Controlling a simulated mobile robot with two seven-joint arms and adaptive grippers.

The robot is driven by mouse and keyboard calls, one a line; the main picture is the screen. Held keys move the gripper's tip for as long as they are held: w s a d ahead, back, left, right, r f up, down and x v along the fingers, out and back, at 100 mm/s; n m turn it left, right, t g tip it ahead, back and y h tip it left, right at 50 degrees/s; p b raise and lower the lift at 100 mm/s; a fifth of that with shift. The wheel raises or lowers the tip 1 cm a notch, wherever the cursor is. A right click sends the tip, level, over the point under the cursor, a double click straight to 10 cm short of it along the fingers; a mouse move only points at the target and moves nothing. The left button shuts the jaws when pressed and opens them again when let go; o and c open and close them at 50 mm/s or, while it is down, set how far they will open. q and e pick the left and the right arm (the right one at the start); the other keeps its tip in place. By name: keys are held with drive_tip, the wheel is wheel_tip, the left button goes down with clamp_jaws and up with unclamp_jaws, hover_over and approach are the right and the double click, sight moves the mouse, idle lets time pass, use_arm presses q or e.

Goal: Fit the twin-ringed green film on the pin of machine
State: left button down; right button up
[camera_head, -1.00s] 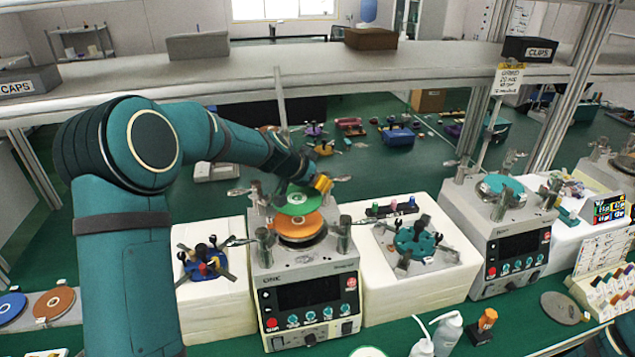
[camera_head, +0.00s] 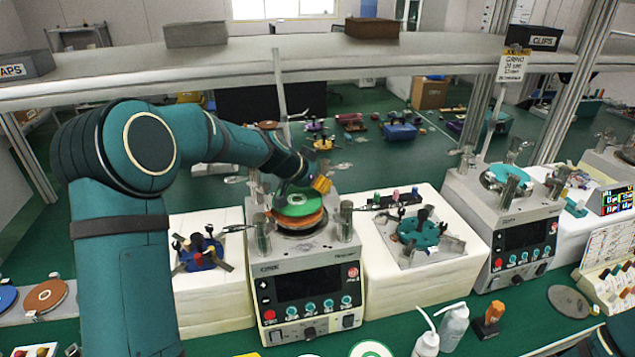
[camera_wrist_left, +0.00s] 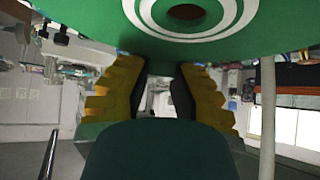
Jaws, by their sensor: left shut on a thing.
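My left gripper (camera_head: 318,184) is shut on the edge of the green film (camera_head: 296,207), a disc held roughly level over the near machine (camera_head: 308,262). In the left wrist view the green film (camera_wrist_left: 250,40) fills the top, with two white rings around a dark centre hole, and the yellow-padded left gripper (camera_wrist_left: 160,75) has its fingers at its rim. An orange disc (camera_head: 300,222) shows just under the film on the machine's round platen. I cannot tell whether film and orange disc touch. The machine's pin is hidden. My right gripper is out of view.
Metal posts (camera_head: 345,222) stand around the platen. White blocks with a blue fixture (camera_head: 200,252) and a teal fixture (camera_head: 418,232) flank the machine. A second machine (camera_head: 510,235) stands right. Bottles (camera_head: 453,328) and another green ringed disc (camera_head: 371,350) are at the front.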

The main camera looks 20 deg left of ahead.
use_arm(q)
drive_tip(key=shift+b, duration=1)
idle(1.6)
drive_tip(key=shift+f+b, duration=1.15)
drive_tip(key=shift+b, duration=0.1)
drive_tip(key=c, duration=0.8)
unclamp_jaws()
drive_tip(key=shift+r, duration=0.1)
drive_tip(key=v, duration=1.2)
drive_tip(key=shift+s, duration=0.1)
